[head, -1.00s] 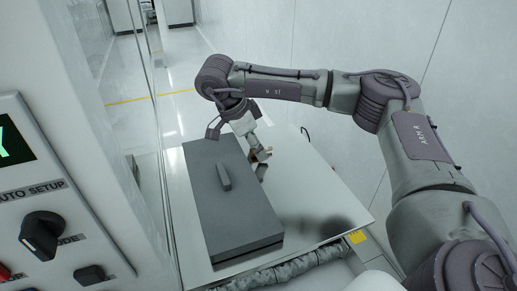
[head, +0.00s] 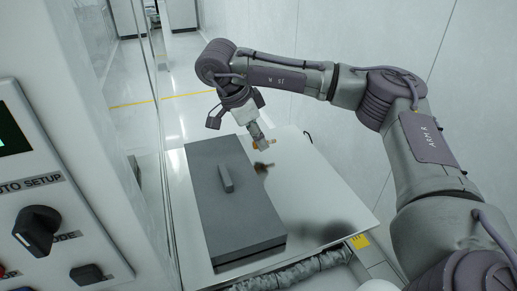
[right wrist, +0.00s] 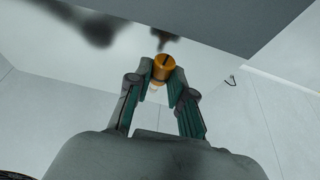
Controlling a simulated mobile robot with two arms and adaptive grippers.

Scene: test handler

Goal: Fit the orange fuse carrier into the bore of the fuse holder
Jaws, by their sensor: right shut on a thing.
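My right gripper (head: 264,146) is shut on the orange fuse carrier, above the pale glossy table (head: 320,190) beside the far right part of the grey case. In the right wrist view the fuse carrier (right wrist: 163,67) is a short orange cylinder with a dark slot across its end, held between the two fingertips of the right gripper (right wrist: 162,80). In the head view only small orange parts show at the fingertips. A dark patch lies below them on the table; I cannot tell whether it is only shadow. My left gripper is not in view.
A long grey case (head: 235,205) with a raised bar handle (head: 226,178) covers the table's left side. A control panel (head: 45,200) with knobs stands at the left, near a glass pane. A thin hook (head: 307,137) is at the table's far edge. The table's right side is clear.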

